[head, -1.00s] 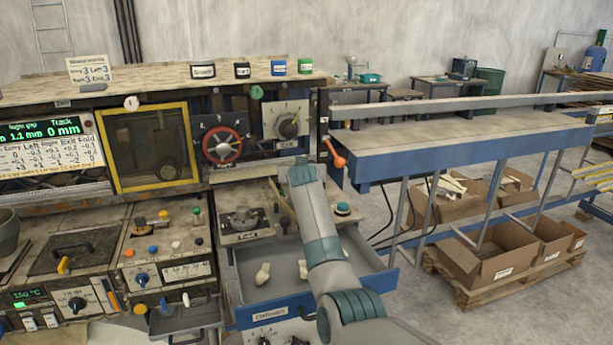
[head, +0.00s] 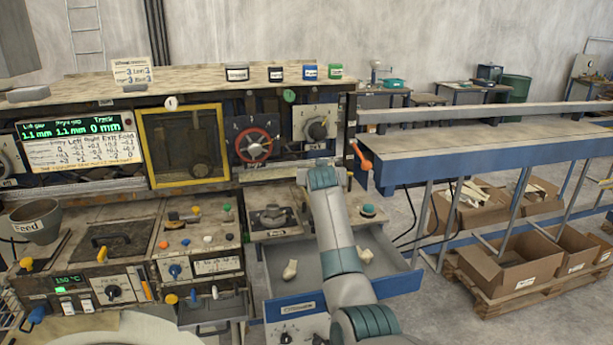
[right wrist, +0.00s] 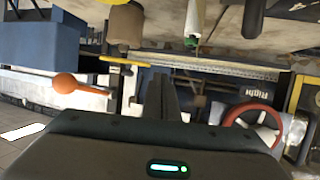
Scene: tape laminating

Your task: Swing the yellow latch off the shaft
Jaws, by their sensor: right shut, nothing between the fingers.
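In the right wrist view, which is upside down, a thin yellow bar (right wrist: 125,61), which looks like the latch, lies beside the end of a beige cylinder (right wrist: 127,25). I cannot tell whether this cylinder is the shaft or whether the bar touches it. My right gripper (right wrist: 164,82) is shut and empty, its dark fingers to the right of the yellow bar. In the head view my right arm's wrist covers the gripper and I cannot make out the latch. My left gripper is in neither view.
A red handwheel (head: 253,145) and a black dial (head: 318,130) are on the machine front. An orange-knobbed lever (head: 362,158) sticks out right of my arm. An open drawer (head: 400,281) lies below. The blue-edged table (head: 480,160) extends right.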

